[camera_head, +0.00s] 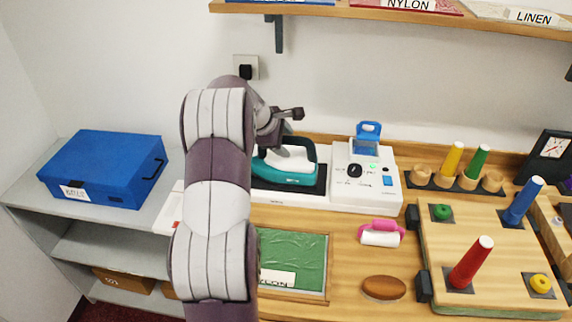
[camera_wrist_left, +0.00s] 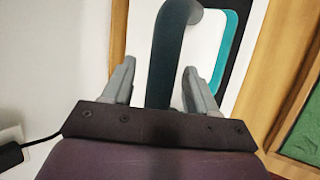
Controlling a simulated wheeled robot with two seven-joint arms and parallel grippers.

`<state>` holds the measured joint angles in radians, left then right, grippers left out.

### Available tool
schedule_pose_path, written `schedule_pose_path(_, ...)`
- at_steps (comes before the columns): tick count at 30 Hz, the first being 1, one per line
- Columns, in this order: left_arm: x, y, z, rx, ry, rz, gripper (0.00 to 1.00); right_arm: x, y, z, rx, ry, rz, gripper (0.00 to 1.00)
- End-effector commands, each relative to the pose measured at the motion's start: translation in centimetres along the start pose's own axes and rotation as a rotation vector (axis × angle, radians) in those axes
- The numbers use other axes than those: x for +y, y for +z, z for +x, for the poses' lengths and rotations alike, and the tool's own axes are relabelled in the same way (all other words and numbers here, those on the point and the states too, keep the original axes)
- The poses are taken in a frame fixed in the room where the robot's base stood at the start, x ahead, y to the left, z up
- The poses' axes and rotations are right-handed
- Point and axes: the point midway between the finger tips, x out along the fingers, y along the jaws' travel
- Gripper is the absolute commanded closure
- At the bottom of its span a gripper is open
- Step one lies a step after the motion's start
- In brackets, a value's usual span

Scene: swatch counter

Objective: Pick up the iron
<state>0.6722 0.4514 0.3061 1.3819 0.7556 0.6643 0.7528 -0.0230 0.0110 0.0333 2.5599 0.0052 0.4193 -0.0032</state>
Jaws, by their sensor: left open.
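The iron (camera_head: 288,176) has a teal and white body and a dark handle. It sits on a dark pad of the white station at the back of the counter, partly hidden by my left arm. My left gripper (camera_head: 282,133) is above the iron in the head view. In the left wrist view, my left gripper (camera_wrist_left: 160,68) is open, with the iron's dark handle (camera_wrist_left: 172,45) showing between its two fingers. I cannot tell whether the fingers touch the handle. My right gripper is not in view.
The white control box (camera_head: 365,180) adjoins the iron on the right. A wall socket with a black plug (camera_head: 245,70) is behind. A pink-handled roller (camera_head: 380,236), a brown oval block (camera_head: 384,288) and a peg board (camera_head: 480,250) lie right. A blue box (camera_head: 105,165) stands left.

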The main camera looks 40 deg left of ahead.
Motion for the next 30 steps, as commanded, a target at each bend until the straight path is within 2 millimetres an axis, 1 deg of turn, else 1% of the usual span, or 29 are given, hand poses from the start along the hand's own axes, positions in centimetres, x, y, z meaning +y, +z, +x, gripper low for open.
schedule_pose_path(1,-0.01,-0.01,-0.02,0.0,0.0,0.0,0.52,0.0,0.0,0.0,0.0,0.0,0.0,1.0)
schedule_pose_path(2,0.0,-0.01,-0.02,0.0,0.0,0.0,0.61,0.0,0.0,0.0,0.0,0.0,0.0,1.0)
schedule_pose_path(3,0.0,-0.01,-0.02,0.0,0.0,0.0,0.75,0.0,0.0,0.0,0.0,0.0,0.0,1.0)
schedule_pose_path(5,-0.01,-0.01,-0.03,0.0,0.0,0.0,0.94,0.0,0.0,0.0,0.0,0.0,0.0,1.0)
schedule_pose_path(6,-0.02,-0.02,-0.03,0.0,0.0,0.0,1.0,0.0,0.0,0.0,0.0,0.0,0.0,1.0)
schedule_pose_path(30,-0.09,-0.06,0.02,0.001,-0.002,0.002,1.0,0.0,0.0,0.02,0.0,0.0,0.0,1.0)
